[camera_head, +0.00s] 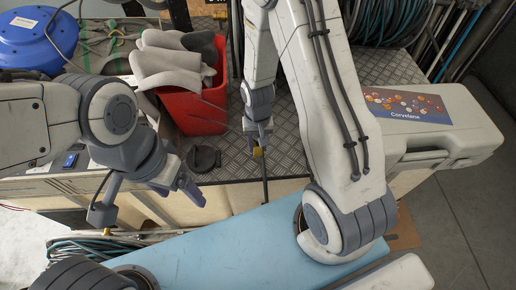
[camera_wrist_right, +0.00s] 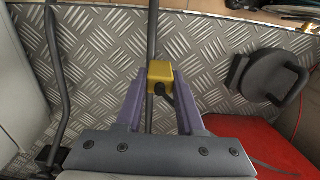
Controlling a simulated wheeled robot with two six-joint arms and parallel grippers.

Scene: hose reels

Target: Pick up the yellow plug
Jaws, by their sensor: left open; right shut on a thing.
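The yellow plug (camera_wrist_right: 160,76) sits between the two fingertips of my right gripper (camera_wrist_right: 160,88) in the right wrist view, with a dark cable or connector at its front. My right gripper is shut on it over the diamond-plate surface. In the head view the right gripper (camera_head: 258,138) points down, and a small part of the yellow plug (camera_head: 257,152) shows at its tip. A dark bar or cable runs down past it. My left gripper (camera_head: 146,203) is open and empty at the left, in front of the bench, apart from the plug.
A red bin (camera_head: 195,108) with grey cloths stands left of the right gripper. A black round lid-like object (camera_head: 204,158) lies near the bench's front edge. A blue reel (camera_head: 38,38) is at the back left. A grey case (camera_head: 440,125) lies at the right.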

